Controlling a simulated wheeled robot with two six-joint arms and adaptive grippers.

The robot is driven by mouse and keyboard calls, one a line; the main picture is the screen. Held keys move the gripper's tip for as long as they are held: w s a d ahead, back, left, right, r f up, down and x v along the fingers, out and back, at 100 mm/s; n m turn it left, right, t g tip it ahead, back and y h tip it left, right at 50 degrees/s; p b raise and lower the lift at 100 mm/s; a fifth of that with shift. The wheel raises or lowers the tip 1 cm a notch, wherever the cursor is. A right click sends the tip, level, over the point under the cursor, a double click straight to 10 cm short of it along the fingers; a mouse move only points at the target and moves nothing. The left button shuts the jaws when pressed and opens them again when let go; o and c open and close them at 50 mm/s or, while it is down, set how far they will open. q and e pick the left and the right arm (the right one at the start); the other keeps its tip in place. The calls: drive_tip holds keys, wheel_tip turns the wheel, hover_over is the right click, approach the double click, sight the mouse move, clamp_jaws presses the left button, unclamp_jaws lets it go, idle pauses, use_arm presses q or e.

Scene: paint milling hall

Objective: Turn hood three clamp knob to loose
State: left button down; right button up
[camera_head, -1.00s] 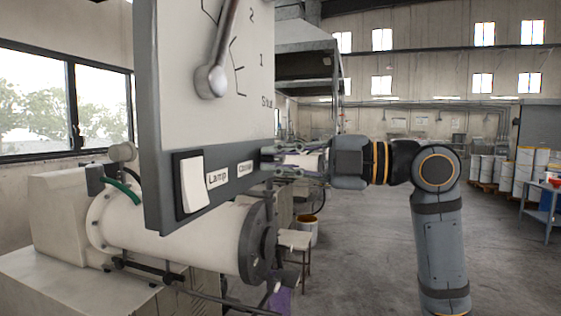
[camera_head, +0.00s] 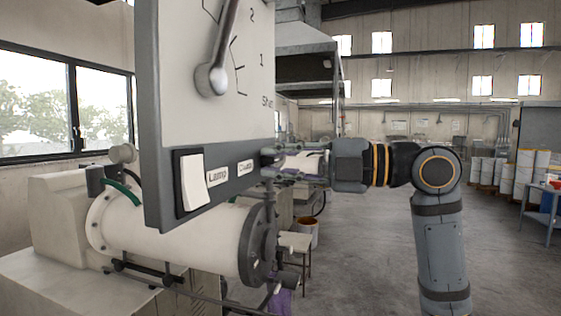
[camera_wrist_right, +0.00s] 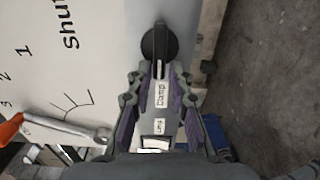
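The clamp knob (camera_wrist_right: 160,43) is a dark round knob with a raised grip bar, on the grey lower strip of the white control panel (camera_head: 205,115). In the right wrist view its bar lines up with the strip. The "Clamp" label (camera_wrist_right: 161,95) lies beside it. My right gripper (camera_wrist_right: 159,72) is open. Its two fingertips stand either side of the strip, just short of the knob's round body, with the near end of the bar between them. In the head view the right gripper (camera_head: 288,161) is at the panel's right edge, and the knob is hard to make out there. My left gripper is not in view.
A white lamp switch (camera_head: 193,183) sits on the same strip. A metal lever (camera_head: 217,60) stands on the panel face; its orange handle (camera_wrist_right: 10,129) shows in the wrist view. A white cylindrical mill (camera_head: 180,235) is below. The floor (camera_head: 360,260) to the right is clear.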

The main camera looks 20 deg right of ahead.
drive_tip(key=shift+o, duration=0.7)
drive_tip(key=shift+d, duration=0.1)
drive_tip(key=v, duration=0.7)
drive_tip(key=shift+s+d, duration=0.1)
